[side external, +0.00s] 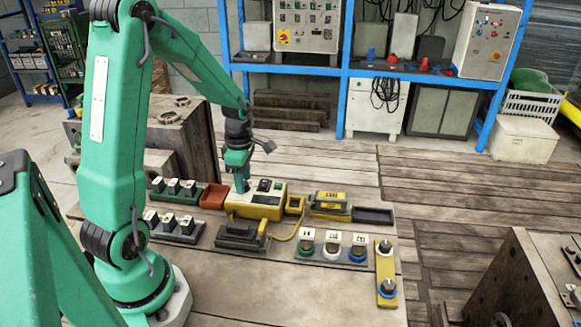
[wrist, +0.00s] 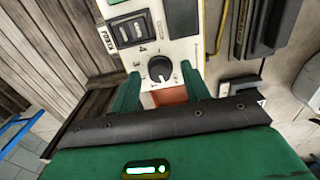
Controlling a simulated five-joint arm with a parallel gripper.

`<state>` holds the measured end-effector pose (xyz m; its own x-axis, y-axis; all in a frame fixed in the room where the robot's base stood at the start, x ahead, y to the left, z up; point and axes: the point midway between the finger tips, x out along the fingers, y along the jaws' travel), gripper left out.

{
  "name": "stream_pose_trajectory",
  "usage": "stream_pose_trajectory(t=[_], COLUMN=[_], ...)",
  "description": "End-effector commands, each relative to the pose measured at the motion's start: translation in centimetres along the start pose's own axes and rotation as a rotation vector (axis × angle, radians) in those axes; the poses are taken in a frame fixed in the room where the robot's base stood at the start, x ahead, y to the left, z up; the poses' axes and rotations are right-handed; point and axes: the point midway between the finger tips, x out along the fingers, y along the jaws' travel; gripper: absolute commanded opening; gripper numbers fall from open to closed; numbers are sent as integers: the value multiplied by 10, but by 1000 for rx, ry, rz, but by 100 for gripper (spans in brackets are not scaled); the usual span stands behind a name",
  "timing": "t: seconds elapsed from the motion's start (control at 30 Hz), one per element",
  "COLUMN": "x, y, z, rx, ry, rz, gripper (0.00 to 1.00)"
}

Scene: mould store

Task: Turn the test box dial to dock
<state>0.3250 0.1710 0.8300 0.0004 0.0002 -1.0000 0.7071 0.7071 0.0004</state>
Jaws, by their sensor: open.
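The test box (side external: 268,203) is a yellow box with a pale top on the workbench in the side view. Its top face (wrist: 188,50) fills the upper middle of the wrist view. The dial (wrist: 160,69) is a round dark knob on a white plate with small marks; I cannot read which mark it points to. My gripper (wrist: 160,84) is open, its two green fingers apart, with the dial just beyond and between the tips; I see no grip on it. In the side view my gripper (side external: 241,187) is over the box's left end and hides the dial there.
A dark rocker switch (wrist: 131,29) lies beyond the dial. A red tray (side external: 213,196) is left of the box, and a black device (side external: 240,237) is in front. A yellow cable (side external: 284,237) runs right. A button panel (side external: 332,257) and a yellow knob panel (side external: 386,265) stand farther right.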

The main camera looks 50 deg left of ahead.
Motion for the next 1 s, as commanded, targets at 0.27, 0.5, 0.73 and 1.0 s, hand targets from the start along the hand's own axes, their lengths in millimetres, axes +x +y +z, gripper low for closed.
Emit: stream_pose_trajectory(t=[0.27, 0.5, 0.73, 1.0], x=[2, 1, 1, 1], y=[0, 0, 0, 0], z=[0, 0, 0, 0], rx=[0, 0, 7, 77], ry=[0, 0, 0, 0], rz=[0, 0, 0, 0], gripper=[47, 4, 2, 2])
